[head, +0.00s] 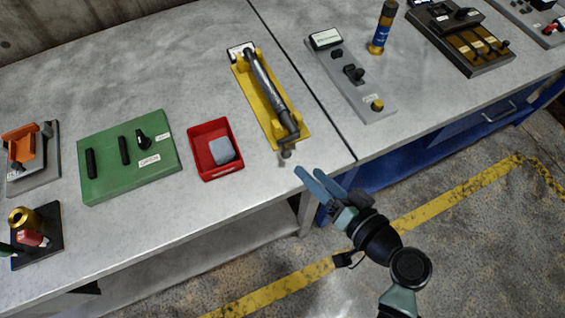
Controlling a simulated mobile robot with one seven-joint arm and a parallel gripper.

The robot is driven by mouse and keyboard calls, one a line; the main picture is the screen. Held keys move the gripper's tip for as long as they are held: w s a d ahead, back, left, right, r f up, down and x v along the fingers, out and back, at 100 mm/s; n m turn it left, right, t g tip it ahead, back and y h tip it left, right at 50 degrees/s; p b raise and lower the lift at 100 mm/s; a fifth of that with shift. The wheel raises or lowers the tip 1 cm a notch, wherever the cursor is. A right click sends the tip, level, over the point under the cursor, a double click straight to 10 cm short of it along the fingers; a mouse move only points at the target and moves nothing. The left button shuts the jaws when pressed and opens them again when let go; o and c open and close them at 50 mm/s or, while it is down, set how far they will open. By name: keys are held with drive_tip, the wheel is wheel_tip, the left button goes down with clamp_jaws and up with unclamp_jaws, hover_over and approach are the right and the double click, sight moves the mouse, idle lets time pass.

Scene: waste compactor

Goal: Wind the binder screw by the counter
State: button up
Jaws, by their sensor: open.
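The binder screw (268,82) appears to be the long dark grey rod lying in a yellow cradle (262,108) near the middle of the bench. A small box with a light face (240,51) sits at its far end and may be the counter; I cannot read it. A small crank-like end (287,150) sticks out at the near end. My gripper (309,172) is open, with its blue fingers just right of and slightly nearer than that end. It looks empty, and a gap shows between it and the crank-like end.
A red tray (195,163) holding a grey block stands left of the cradle, beside a green panel (100,170) with black handles. A grey control plate (345,70) and a blue-gold cylinder (382,28) stand to the right. Bare bench lies between tray and cradle.

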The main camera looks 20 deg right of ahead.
sight(279, 146)
drive_tip(key=x, duration=0.4)
drive_tip(key=p+x, duration=0.1)
drive_tip(key=x, duration=0.7)
drive_tip(key=shift+w+a+f+p, duration=0.15)
drive_tip(key=shift+a+f+p, duration=0.05)
drive_tip(key=shift+f+p, duration=0.25)
drive_tip(key=shift+c, duration=0.2)
clamp_jaws()
